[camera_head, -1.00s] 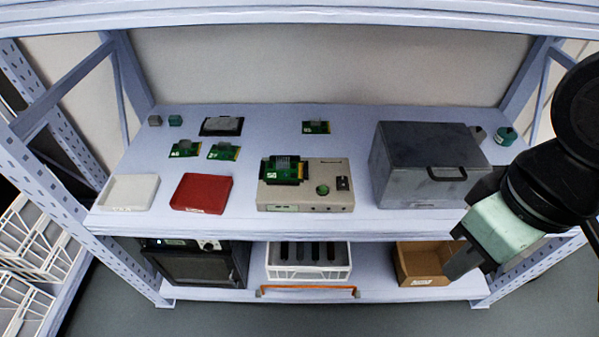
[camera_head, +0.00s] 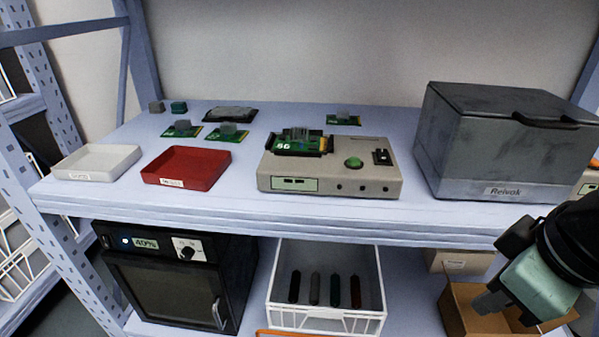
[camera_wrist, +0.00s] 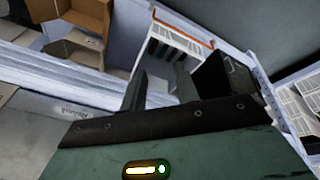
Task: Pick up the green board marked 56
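The green board marked 56 (camera_head: 297,141) sits in a dark holder on top of a beige device (camera_head: 330,178) on the upper shelf. A grey part stands on the board. My gripper (camera_head: 487,303) is at the lower right, below and to the right of the board, in front of the shelf. In the wrist view its two dark fingers (camera_wrist: 160,90) stand apart with nothing between them. The board is not visible in the wrist view.
Other green boards (camera_head: 227,132) (camera_head: 343,120) lie behind. A red tray (camera_head: 187,168) and white tray (camera_head: 97,162) stand left, a large grey box (camera_head: 500,145) right. Below are a black oven (camera_head: 165,283), white basket (camera_head: 325,318) and cardboard box (camera_head: 458,310).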

